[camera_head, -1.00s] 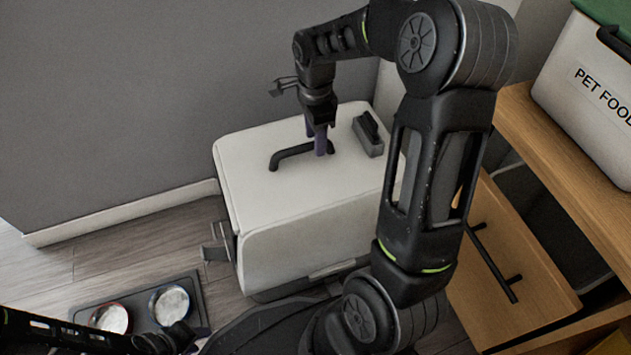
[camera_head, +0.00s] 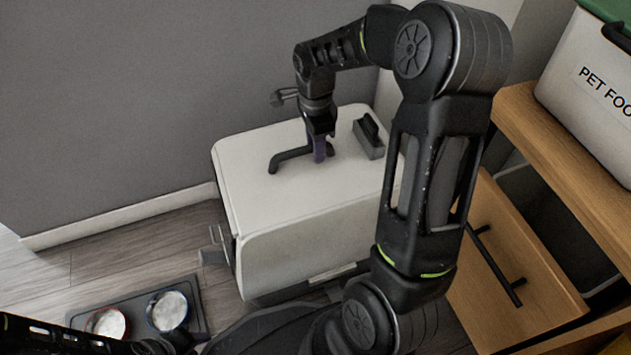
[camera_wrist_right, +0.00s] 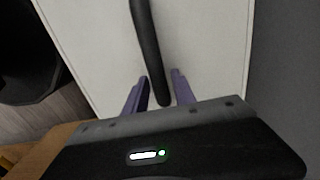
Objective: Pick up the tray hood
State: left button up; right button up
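The tray hood (camera_head: 285,200) is a large white box-shaped cover with rounded edges, standing on the floor by the grey wall. A black bar handle (camera_head: 290,156) rises from its top. My right gripper (camera_head: 319,152) points down at the handle's right end. In the right wrist view, its purple fingers (camera_wrist_right: 158,85) stand either side of the handle (camera_wrist_right: 148,50); a narrow gap shows on the right side, so it looks open around the handle. My left arm lies low at the bottom left of the head view; its fingers cannot be made out.
A dark grey holder (camera_head: 369,138) sits on the hood's top right. A grey bracket (camera_head: 215,247) sticks out at its left side. A mat (camera_head: 138,306) with two bowls lies on the floor. A wooden cabinet (camera_head: 520,265) and a pet food bin (camera_head: 590,90) stand right.

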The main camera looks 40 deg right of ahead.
grip_shut()
jog(key=shift+r, duration=0.1)
dwell(0.9)
